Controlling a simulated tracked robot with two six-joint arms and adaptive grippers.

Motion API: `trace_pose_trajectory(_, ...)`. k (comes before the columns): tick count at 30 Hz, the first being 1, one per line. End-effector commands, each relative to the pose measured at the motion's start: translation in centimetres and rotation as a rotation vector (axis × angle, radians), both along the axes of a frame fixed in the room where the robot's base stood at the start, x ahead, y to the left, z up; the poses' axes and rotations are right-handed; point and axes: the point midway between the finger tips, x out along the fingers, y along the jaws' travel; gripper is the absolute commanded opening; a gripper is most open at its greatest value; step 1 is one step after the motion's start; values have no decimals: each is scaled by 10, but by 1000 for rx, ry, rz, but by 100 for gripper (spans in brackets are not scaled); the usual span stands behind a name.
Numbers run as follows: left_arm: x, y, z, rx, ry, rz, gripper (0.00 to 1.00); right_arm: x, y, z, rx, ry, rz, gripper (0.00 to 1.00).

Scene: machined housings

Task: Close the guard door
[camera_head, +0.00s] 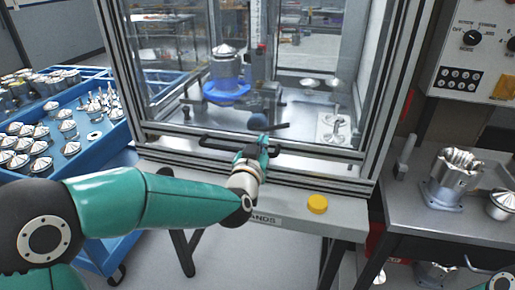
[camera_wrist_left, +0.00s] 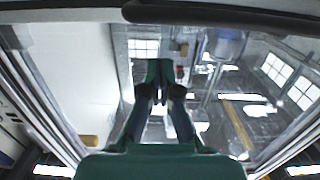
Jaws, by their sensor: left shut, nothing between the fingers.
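The guard door (camera_head: 300,140) is a clear pane in an aluminium frame across the front of the machine enclosure. A dark bar handle (camera_head: 215,146) runs along its lower rail. I cannot tell whether a gap is left between door and enclosure. My left gripper (camera_head: 264,141) is shut and empty, in front of the lower rail at the handle's middle, hiding part of it. Whether it touches is unclear. In the left wrist view the gripper (camera_wrist_left: 160,68) points along the clear pane, and the dark handle (camera_wrist_left: 225,16) crosses the top. My right gripper is out of view.
A yellow button (camera_head: 317,204) sits on the ledge below the door. A blue cart (camera_head: 88,140) of metal parts stands left. A bench with a machined housing (camera_head: 455,175) and a control panel (camera_head: 475,50) are at right. Inside the enclosure is a blue-based fixture (camera_head: 226,90).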

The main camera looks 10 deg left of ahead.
Motion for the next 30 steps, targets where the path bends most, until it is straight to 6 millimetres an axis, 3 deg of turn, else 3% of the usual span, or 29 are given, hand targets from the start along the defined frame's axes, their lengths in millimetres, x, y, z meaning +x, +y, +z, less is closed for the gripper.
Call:
trace_pose_trajectory(1, 1, 0, -12, 1, 8, -1, 0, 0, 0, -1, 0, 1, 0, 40)
trace_pose_trajectory(6, 3, 0, -27, 0, 4, 0, 0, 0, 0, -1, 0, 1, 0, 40)
trace_pose_trajectory(20, 4, 0, -32, -1, 3, -1, 0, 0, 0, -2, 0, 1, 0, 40)
trace_pose_trajectory(30, 3, 0, -75, 0, 11, -2, 0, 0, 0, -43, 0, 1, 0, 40)
